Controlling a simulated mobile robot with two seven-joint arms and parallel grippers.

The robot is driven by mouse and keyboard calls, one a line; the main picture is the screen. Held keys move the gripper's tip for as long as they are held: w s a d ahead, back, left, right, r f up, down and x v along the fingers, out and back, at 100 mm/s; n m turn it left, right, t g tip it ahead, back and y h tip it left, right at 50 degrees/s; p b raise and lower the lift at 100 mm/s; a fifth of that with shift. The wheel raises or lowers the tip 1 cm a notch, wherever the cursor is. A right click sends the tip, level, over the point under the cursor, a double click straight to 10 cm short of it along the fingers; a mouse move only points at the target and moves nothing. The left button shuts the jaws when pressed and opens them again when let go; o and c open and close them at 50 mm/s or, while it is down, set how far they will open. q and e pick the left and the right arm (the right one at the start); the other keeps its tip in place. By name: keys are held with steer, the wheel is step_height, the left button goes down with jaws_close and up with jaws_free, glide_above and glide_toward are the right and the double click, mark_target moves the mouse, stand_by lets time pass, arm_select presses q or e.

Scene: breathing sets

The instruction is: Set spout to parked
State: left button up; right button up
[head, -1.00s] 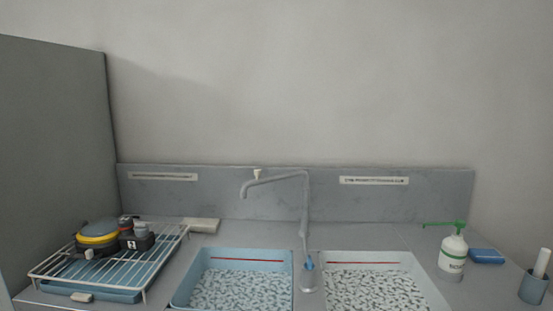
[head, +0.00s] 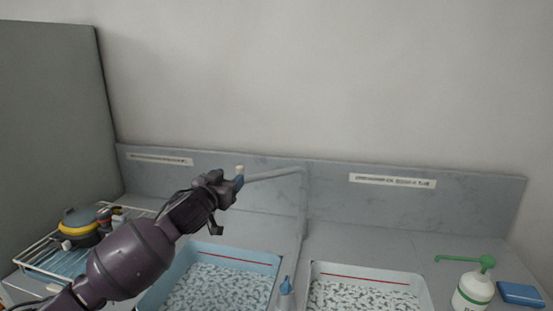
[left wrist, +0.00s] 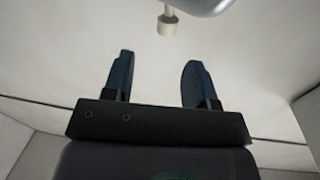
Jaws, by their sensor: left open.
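The grey spout (head: 272,175) rises from between the two basins and bends left at the top, over the left basin. A small pale knob (head: 239,170) stands at its left end. My left gripper (head: 238,182) is open at that left end and hides part of it. In the left wrist view the two blue fingertips (left wrist: 158,75) stand apart with nothing between them. The spout end (left wrist: 205,5) and its pale knob (left wrist: 168,20) show beyond the fingers, near the top edge. My right gripper is in neither view.
The left basin (head: 275,266) and right basin (head: 428,297) hold grey-white speckled contents. A wire rack (head: 27,257) with a yellow-banded mask part (head: 76,228) stands at the left. A green-topped pump bottle (head: 473,290) and blue block (head: 521,294) stand at the right. A backsplash (head: 330,205) runs behind.

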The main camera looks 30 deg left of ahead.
mark_target(238, 169)
arm_select(q)
steer(key=shift+n, duration=0.8)
steer(key=w, duration=0.2)
steer(key=w+a+p, duration=0.1)
steer(key=w, duration=0.5)
steer(key=shift+w+a, duration=0.2)
steer(key=shift+a, duration=0.15)
steer(key=shift+w+a+f+p, duration=0.1)
steer(key=shift+w+p, duration=0.25)
steer(key=shift+w, duration=0.4)
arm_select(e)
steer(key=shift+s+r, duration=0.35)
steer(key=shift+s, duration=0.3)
arm_select(q)
steer(key=shift+c, duration=0.4)
jaws_close()
